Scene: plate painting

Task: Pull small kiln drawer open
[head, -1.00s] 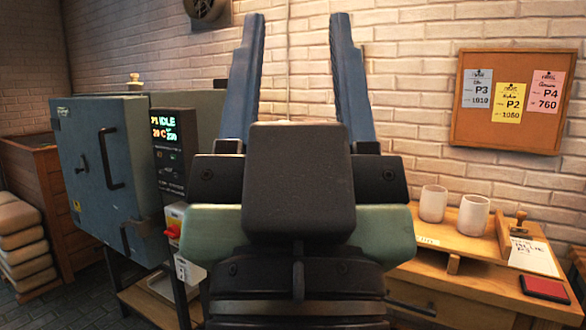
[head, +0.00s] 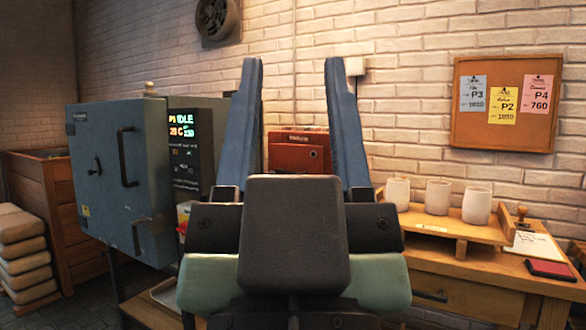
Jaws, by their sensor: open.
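My gripper (head: 293,68) fills the middle of the head view, its two blue fingers upright and wide apart, with nothing between them that I can see held. Behind, in the gap between the fingers, a small red-orange box (head: 285,137) shows, with lettering and a round dark detail on its front. It looks like the small kiln. Its lower part is hidden behind my gripper's dark body, and I cannot make out a drawer or a handle. No contact shows between the fingers and the box.
A large blue-grey kiln (head: 100,190) stands left, door shut, beside a lit control panel (head: 184,150). A wooden bench (head: 470,262) at right bears three pale cups (head: 438,197), a stamp and a red pad (head: 551,269). A cork board (head: 470,130) hangs above.

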